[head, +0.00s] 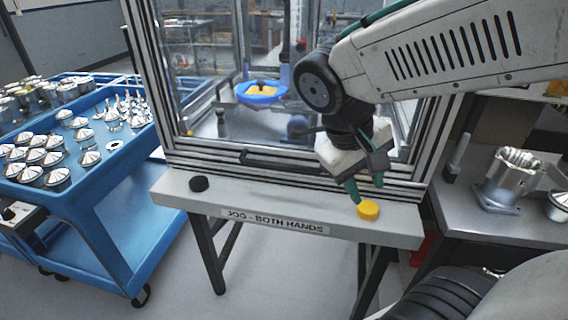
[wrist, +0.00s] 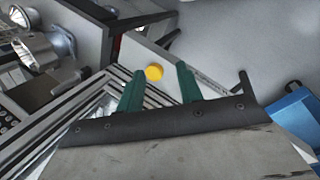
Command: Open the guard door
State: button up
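The guard door (head: 205,152) is a clear panel in an aluminium frame on the front of a machine enclosure in the head view. It looks shut. A dark bar handle (head: 275,160) runs along its lower rail. My gripper (head: 366,190) is in front of the frame's lower right part, to the right of the handle and apart from it. Its two green fingers point down and stand apart with nothing between them, as the wrist view (wrist: 160,85) also shows. My arm hides the door's upper right part.
A ledge (head: 270,205) below the door carries a yellow button (head: 368,210), just under my fingertips, and a black button (head: 199,183). A blue cart (head: 95,185) with metal parts stands left. A bench with a metal housing (head: 512,178) stands right. A blue dish (head: 262,92) is inside.

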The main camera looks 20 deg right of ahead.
jog(key=w+f+n+h, duration=0.1)
jog(key=w+f+h, duration=0.1)
jog(key=w+h, duration=0.25)
jog(key=n+t+h, duration=0.5)
jog(key=n+t, duration=0.1)
jog(key=t, duration=0.3)
send_near(276, 165)
jog(key=x, duration=1)
jog(key=shift+w+d+f, duration=0.2)
jog(key=shift+w+d, duration=0.05)
jog(key=shift+d, duration=0.05)
grip_shut()
